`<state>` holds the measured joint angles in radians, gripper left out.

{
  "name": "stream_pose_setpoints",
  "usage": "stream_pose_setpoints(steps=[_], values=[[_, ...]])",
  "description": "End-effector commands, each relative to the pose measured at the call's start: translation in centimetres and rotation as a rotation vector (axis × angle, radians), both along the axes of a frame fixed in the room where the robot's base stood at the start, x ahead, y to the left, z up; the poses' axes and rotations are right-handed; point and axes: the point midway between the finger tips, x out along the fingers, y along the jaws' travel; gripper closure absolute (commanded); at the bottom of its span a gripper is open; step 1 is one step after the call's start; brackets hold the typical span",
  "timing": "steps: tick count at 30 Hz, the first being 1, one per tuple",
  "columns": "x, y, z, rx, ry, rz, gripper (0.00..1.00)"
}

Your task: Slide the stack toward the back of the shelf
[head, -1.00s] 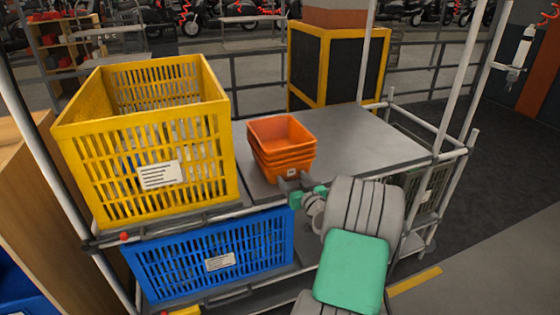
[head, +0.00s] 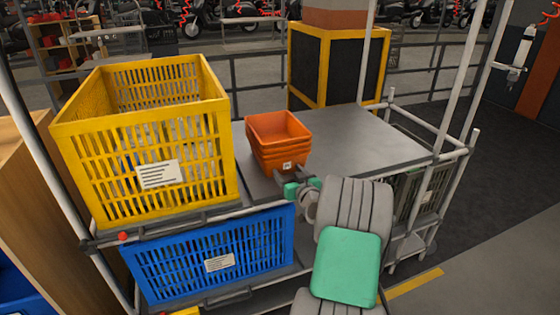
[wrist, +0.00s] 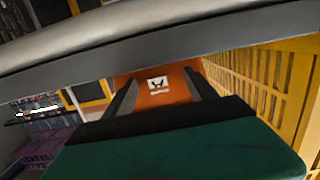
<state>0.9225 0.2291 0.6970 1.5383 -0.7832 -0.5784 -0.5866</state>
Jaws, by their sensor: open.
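The stack of orange bins (head: 280,146) stands upright on the grey shelf (head: 365,140), just right of the yellow crate. Several nested bins make it up, with a small white label on the front. My gripper (head: 284,173) is at the front of the stack, low near the shelf surface. In the wrist view the two dark fingers (wrist: 158,98) are apart and point at the orange front face (wrist: 158,90) with its label. Whether the fingertips touch the stack I cannot tell.
A large yellow crate (head: 145,122) stands close on the stack's left; its slatted side also fills the right of the wrist view (wrist: 270,85). A blue crate (head: 210,255) sits on the level below. White uprights (head: 455,90) stand at the right. The shelf behind and right is clear.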

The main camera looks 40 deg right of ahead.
Motion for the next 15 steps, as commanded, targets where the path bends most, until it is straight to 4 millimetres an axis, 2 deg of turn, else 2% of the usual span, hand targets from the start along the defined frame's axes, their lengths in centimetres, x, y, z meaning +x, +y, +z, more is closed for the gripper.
stream_pose_setpoints(steps=[15], values=[[2.0, -0.6, 0.0, -0.001, -0.001, 0.0, 0.35]])
